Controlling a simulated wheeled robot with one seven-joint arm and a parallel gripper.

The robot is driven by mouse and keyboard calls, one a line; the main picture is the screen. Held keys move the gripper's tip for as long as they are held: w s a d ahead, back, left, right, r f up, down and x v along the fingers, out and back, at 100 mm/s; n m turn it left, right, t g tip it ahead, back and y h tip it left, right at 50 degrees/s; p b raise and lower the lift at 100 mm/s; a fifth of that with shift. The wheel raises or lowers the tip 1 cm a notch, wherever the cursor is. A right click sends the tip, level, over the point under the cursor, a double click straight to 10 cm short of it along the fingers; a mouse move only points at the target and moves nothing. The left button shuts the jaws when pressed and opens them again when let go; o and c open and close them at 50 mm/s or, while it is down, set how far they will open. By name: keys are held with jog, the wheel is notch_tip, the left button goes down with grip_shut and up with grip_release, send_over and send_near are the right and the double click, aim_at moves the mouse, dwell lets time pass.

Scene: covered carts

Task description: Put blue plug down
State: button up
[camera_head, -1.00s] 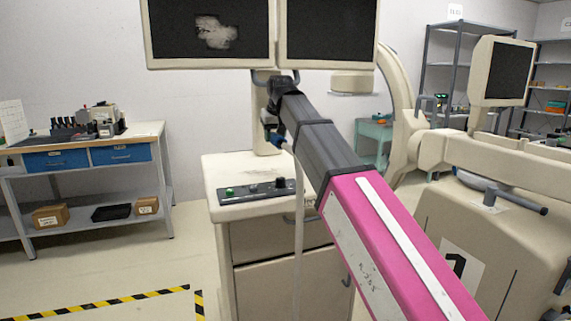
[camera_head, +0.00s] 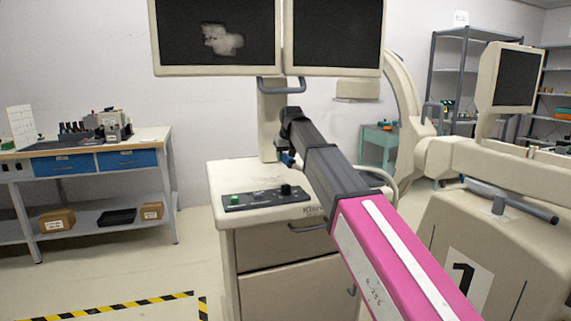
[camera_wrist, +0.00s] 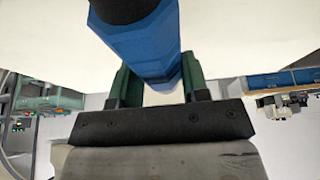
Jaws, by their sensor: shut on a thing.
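The blue plug (camera_wrist: 145,50) fills the upper middle of the wrist view, with a black end at the top. My gripper (camera_wrist: 158,80) has its green fingers on either side of the plug, shut on it. In the head view only a small bit of blue (camera_head: 287,159) shows beside the dark end of my arm, above the white cart (camera_head: 262,180). The cart's top bears a dark control panel with a green button (camera_head: 232,199). I cannot tell from these views how far the plug is above the cart top.
Two monitors (camera_head: 335,40) stand on a post behind the cart top. A large beige machine (camera_head: 470,240) marked 1 stands at right. A workbench (camera_head: 140,140) with blue drawers stands at left. Striped tape (camera_head: 120,309) marks the floor at front left.

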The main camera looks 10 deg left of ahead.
jog(key=shift+f, duration=1.45)
jog(key=shift+f, duration=0.4)
jog(key=o, duration=1.1)
jog(key=shift+r, duration=0.5)
jog(key=v, duration=1.2)
jog(key=shift+f, duration=0.1)
jog(key=shift+s, duration=0.1)
